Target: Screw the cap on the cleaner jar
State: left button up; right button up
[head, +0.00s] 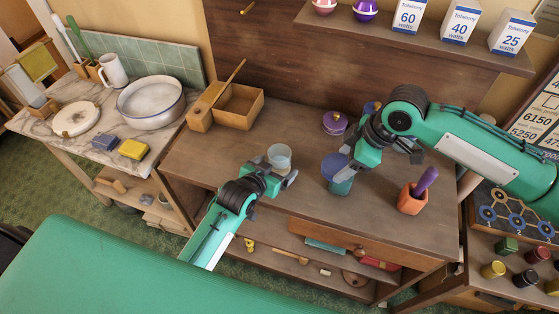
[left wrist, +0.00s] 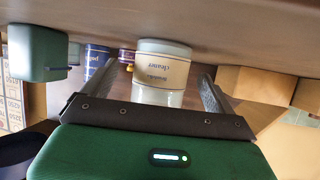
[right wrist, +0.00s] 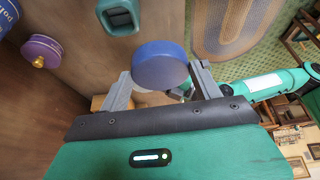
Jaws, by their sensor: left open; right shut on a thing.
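The cleaner jar (head: 279,157) stands upright and uncapped on the brown bench. In the left wrist view the jar (left wrist: 163,70), with its cream label, appears upside down. My left gripper (head: 274,172) is open, with one finger on either side of the jar; I cannot tell whether they touch it. My right gripper (head: 343,161) is shut on a round blue cap (head: 334,166), which also shows between the fingers in the right wrist view (right wrist: 160,65). The cap is held to the right of the jar, apart from it, overlapping a teal pot (head: 342,187) in the head view.
A purple-lidded tin (head: 335,122) and a blue polish jar (left wrist: 96,58) stand behind. An orange pot (head: 411,202) holds a purple-handled tool at the right. A wooden box (head: 240,107) stands back left. A shelf (head: 400,40) with bulb boxes overhangs the back.

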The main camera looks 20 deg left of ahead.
aim_at(284, 159)
pick_arm(q)
jog(key=shift+x, duration=1.65)
pick_arm(e)
jog(key=shift+r, duration=0.4)
pick_arm(q)
jog(key=shift+a+r, duration=0.1)
jog(key=c, duration=1.3)
jog(key=shift+r, duration=0.15)
jog(key=shift+r+b, duration=0.35)
jog(key=shift+r, duration=4.55)
jog(key=shift+c, duration=0.2)
pick_arm(e)
jog(key=shift+f, duration=0.55)
